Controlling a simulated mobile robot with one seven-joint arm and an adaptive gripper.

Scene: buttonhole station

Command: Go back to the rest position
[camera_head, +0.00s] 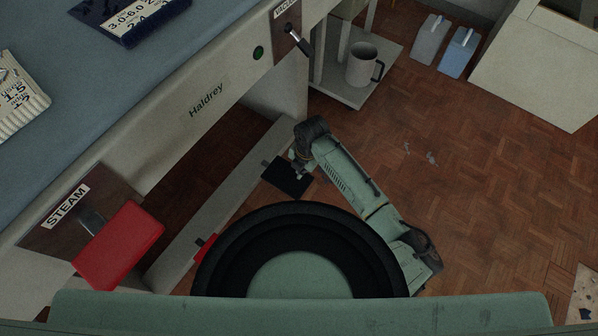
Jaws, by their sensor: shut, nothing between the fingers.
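My gripper (299,172) is small in the head view, at the end of my green arm. It points down beside the wrist and is shut and empty. It is low, over or close to a black pedal-like plate (288,181) by the grey rail under the station. I cannot tell whether it touches the plate. My arm reaches up from the right of my round base, bent at the dark wrist joint.
A grey rail (181,251) with a red pedal (205,246) runs under the Haldrey station (165,125). A red plate (118,245) juts out by the STEAM label. A mug (362,66) stands on a low shelf (340,92). The parquet floor (470,170) at right is mostly clear.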

